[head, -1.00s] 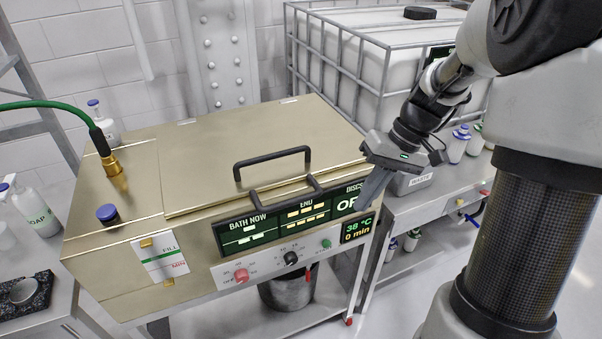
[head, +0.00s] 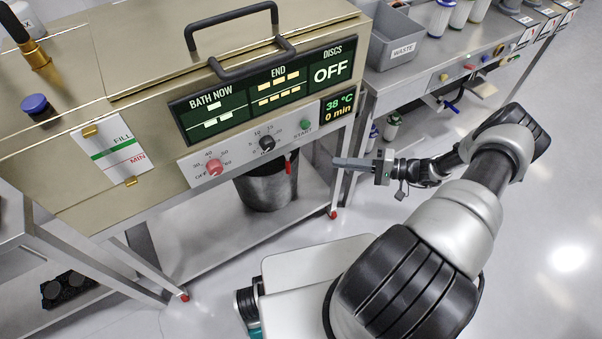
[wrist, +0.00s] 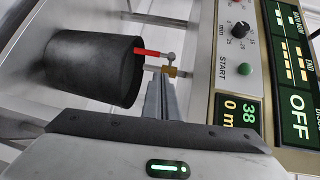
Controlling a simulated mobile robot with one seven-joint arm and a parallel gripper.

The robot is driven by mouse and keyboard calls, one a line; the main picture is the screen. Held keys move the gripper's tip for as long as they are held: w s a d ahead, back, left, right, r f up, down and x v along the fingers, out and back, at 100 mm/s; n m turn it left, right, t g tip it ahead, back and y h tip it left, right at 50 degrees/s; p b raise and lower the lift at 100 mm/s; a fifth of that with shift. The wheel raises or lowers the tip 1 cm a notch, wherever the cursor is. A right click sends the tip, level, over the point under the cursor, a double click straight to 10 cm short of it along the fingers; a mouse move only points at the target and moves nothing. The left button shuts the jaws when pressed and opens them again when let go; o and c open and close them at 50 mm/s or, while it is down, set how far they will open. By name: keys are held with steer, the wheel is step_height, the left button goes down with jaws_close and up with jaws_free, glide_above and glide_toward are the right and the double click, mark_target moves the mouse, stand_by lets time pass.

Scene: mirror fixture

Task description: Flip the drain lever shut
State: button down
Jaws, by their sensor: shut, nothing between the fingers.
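In the wrist view the red lever (wrist: 147,53) joins a grey pivot and a brass valve (wrist: 170,72). My gripper (head: 337,163) is to the right of the lever in the head view, under the front right of the bath, fingers pointing left. The fingers are shut and empty. In the wrist view my fingertips (wrist: 161,80) show just below the brass valve and lever pivot; a gap to the lever shows in the head view.
The dark bucket (head: 266,188) stands on the lower shelf (head: 215,225) beneath the valve. The control panel (head: 240,150) with knobs and display overhangs my gripper. A table leg (head: 341,178) is close to my fingers. Open floor lies right of my arm.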

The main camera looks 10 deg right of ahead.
step_height(320, 180, down, 6)
steer(key=m+t+b, duration=0.1)
steer(key=m+t, duration=0.1)
steer(key=t, duration=0.1)
steer(key=shift+s+d+f+t, duration=0.2)
steer(key=shift+s+t, duration=0.05)
steer(key=shift+t, duration=0.05)
steer(key=shift+a, duration=0.1)
steer(key=b, duration=0.1)
glide_toward(288, 164)
steer(key=w+a+f, duration=0.2)
steer(key=w+a, duration=0.1)
steer(key=w, duration=0.2)
steer(key=shift+a+f, duration=0.2)
steer(key=shift+a, duration=0.1)
steer(key=shift+s, duration=0.1)
steer(key=shift+a, duration=0.15)
